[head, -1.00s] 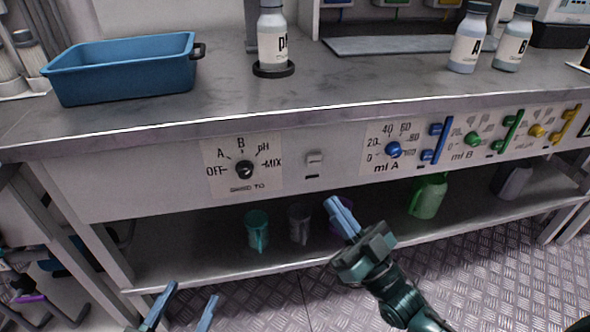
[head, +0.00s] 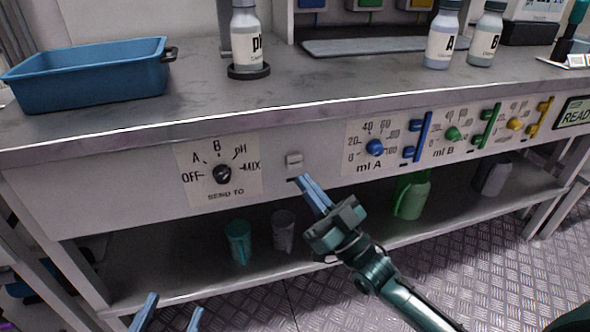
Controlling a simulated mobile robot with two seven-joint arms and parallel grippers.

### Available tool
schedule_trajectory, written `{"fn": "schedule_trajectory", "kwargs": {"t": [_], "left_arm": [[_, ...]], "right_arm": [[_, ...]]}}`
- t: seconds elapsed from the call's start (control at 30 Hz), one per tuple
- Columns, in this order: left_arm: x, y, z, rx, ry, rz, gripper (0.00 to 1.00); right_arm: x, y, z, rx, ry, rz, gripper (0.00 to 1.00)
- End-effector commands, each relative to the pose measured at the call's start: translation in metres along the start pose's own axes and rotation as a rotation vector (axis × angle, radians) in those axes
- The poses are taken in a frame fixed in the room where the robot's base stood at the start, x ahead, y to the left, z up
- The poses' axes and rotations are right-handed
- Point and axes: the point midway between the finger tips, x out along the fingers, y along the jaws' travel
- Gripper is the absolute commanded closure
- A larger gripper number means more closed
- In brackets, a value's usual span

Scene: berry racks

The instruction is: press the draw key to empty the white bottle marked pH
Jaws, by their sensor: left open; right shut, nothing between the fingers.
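The white bottle marked pH (head: 246,42) stands upright on a dark round base (head: 248,72) on the bench top. A small pale key (head: 294,160) sits on the front panel, right of the SEND TO dial (head: 222,174); I take it to be the draw key. The dial's exact setting is hard to read. My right gripper (head: 306,182) is shut and empty, its tips just below and slightly right of the key, apparently apart from it. My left gripper (head: 172,316) is open and empty at the bottom edge, well below the panel.
A blue tub (head: 90,78) stands at the bench's left. Bottles A (head: 440,40) and B (head: 487,40) stand at the back right. The ml A knob (head: 375,148) and a blue slider (head: 417,140) lie right of the key. A green jug (head: 411,196) and cups are on the lower shelf.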

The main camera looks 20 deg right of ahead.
Motion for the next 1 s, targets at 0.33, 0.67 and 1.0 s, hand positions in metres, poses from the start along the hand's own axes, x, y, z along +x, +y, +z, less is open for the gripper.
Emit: {"fn": "schedule_trajectory", "kwargs": {"t": [0.33,0.67,1.0], "left_arm": [[0.002,0.001,0.001,-0.027,0.014,0.002,0.49],[0.002,0.001,0.0,-0.029,0.015,0.002,0.49],[0.002,0.001,-0.001,-0.028,0.016,0.003,0.49]], "right_arm": [[0.018,0.013,0.014,0.002,0.0,0.0,1.0],[0.019,0.013,0.014,0.002,0.0,0.0,1.0],[0.019,0.013,0.014,0.001,0.0,0.0,1.0]]}}
